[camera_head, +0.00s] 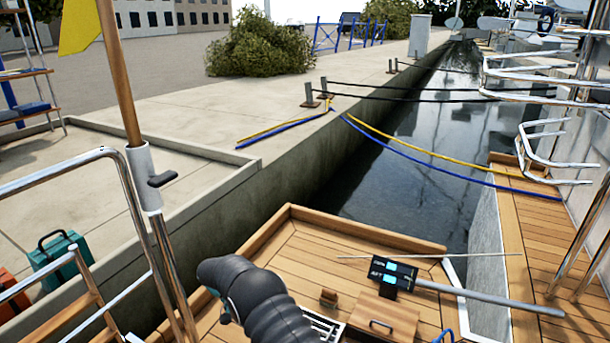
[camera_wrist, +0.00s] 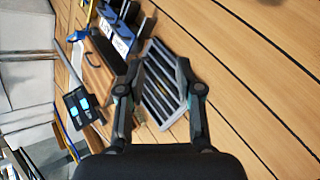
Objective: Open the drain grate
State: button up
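The drain grate (camera_wrist: 163,90) is a grey slatted panel in the wooden deck, in the middle of the wrist view. In the head view only a part of the grate (camera_head: 325,325) shows beside my dark arm, which hides the rest. My gripper (camera_wrist: 159,68) is open, with its two fingers apart and nothing between them. In the wrist view the fingers overlap the grate's left and right edges. I cannot tell how high they are above it or whether they touch it. The grate looks flat with the deck.
A wooden hatch (camera_head: 384,321) with a dark handle lies right of the grate. A black panel with cyan screens (camera_head: 391,275) and a grey tiller-like bar (camera_head: 490,299) are behind it. A small wooden block (camera_head: 328,297) is near the grate. Steel rails (camera_head: 160,240) stand at left.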

jog(key=s+d+r+n+t+y+p, duration=0.1)
jog(key=s+d+r+y, duration=0.2)
jog(key=r, duration=0.5)
jog(key=s+d+r+n+t+y+p, duration=0.1)
jog(key=s+d+r+p, duration=0.1)
jog(key=d+r, duration=0.5)
jog(key=s+d+r+n+t+y+p, duration=0.1)
jog(key=s+d+r+y, duration=0.15)
jog(key=r, duration=0.75)
jog(key=s+d+r+m+t+y+p, duration=0.1)
jog(key=s+d+r+t+p, duration=0.2)
jog(key=s+d+r, duration=0.5)
jog(key=s+d+r+m+t+y+p, duration=0.1)
jog(key=s+d+r+m+t+p, duration=0.1)
jog(key=s+d+r, duration=0.5)
jog(key=s+r+t+p, duration=0.1)
jog(key=s+r+t, duration=0.1)
jog(key=s+r, duration=0.3)
notch_tip(320, 180, up, 4)
jog(key=shift+s+d+m+p, duration=0.3)
jog(key=shift+s+d, duration=0.1)
